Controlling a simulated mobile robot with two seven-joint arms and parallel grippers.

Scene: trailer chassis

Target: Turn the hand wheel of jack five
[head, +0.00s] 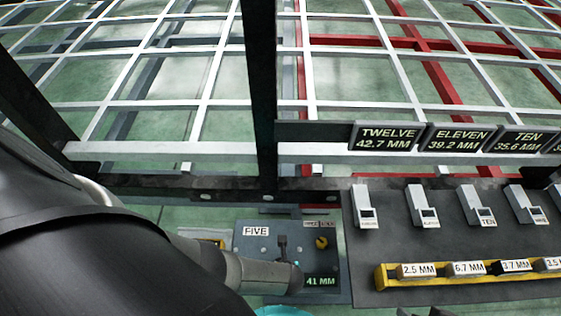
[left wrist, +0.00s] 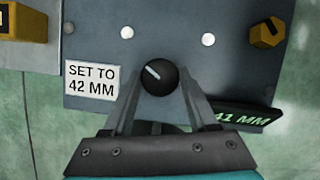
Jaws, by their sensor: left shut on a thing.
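The panel of jack five (head: 252,246) bears the label FIVE and a green display (head: 321,281) reading 41 MM. In the left wrist view its hand wheel (left wrist: 160,76) is a round black knob with a white line pointing up and left. My left gripper (left wrist: 158,88) is shut on the wheel, one finger on each side. A label (left wrist: 92,80) beside it reads SET TO 42 MM. The display (left wrist: 240,118) is partly behind the right finger. In the head view my left arm covers part of the panel, and wheel and fingertips are hard to separate.
A yellow knob (head: 321,242) sits on the panel's right side, and a yellow part (left wrist: 22,22) lies just left of it. To the right, a yellow rack (head: 382,280) holds labelled blocks. Several grey devices (head: 364,207) stand behind it. A dark upright post (head: 261,90) rises behind the panel.

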